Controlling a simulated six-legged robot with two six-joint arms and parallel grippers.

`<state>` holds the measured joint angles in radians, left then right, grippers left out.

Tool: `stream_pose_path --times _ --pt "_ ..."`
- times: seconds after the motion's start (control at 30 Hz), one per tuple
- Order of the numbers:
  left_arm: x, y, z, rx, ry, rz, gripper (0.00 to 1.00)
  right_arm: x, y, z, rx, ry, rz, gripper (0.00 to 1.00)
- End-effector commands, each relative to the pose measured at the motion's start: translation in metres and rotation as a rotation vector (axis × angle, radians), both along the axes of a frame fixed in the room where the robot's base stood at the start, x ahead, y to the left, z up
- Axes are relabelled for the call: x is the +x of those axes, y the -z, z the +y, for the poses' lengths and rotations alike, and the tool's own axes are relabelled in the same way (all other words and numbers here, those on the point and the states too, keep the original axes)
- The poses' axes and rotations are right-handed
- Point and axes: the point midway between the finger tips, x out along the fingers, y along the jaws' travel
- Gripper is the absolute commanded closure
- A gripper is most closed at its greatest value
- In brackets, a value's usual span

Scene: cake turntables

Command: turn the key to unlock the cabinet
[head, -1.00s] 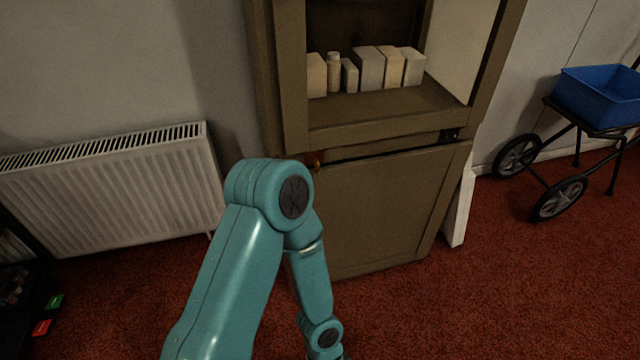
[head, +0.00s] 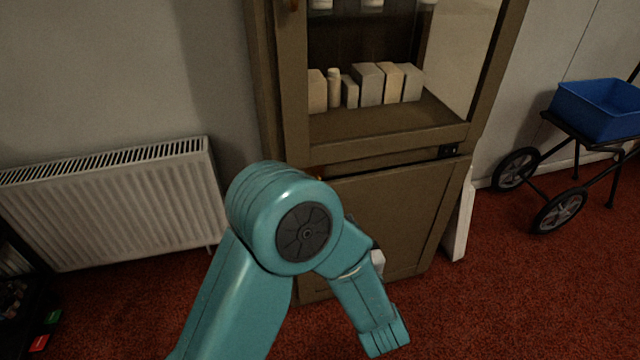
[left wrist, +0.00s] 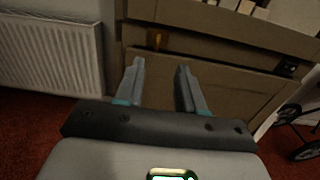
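The brown cabinet (head: 395,205) stands ahead, with a glazed upper part and a closed lower door. A small dark lock plate (head: 448,151) sits at the right of the rail above that door. It also shows at the right in the left wrist view (left wrist: 287,67). I cannot make out a key in it. A brass knob (left wrist: 158,40) is on the cabinet front. My left gripper (left wrist: 161,64) is open and empty, facing the lower door, to the left of the lock plate. In the head view my left arm hides part of the door. My right gripper is not in view.
White boxes and a bottle (head: 370,85) stand on the shelf in the cabinet. A white radiator (head: 110,200) is at the left wall. A wheeled frame with a blue bin (head: 600,108) is at the right. Red carpet (head: 470,310) lies clear in front.

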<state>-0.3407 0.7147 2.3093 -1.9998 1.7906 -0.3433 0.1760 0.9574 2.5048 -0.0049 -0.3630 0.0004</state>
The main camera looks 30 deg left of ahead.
Motion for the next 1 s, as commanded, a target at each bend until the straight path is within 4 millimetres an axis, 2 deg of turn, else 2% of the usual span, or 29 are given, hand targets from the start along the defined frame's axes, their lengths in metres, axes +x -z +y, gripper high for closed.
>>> stream_pose_path --times 0.4,0.53,0.7,1.0 --pt "0.061 0.003 0.077 -0.002 -0.01 0.001 0.62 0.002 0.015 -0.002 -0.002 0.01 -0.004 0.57" --pt "0.078 0.002 0.096 -0.002 -0.007 0.002 0.62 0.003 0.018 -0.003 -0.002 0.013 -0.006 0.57" --pt "0.091 0.002 0.11 -0.002 -0.005 0.003 0.62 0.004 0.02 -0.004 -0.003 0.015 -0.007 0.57" --pt "0.096 0.001 0.115 -0.003 -0.003 0.004 0.62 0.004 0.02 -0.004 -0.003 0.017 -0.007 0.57"
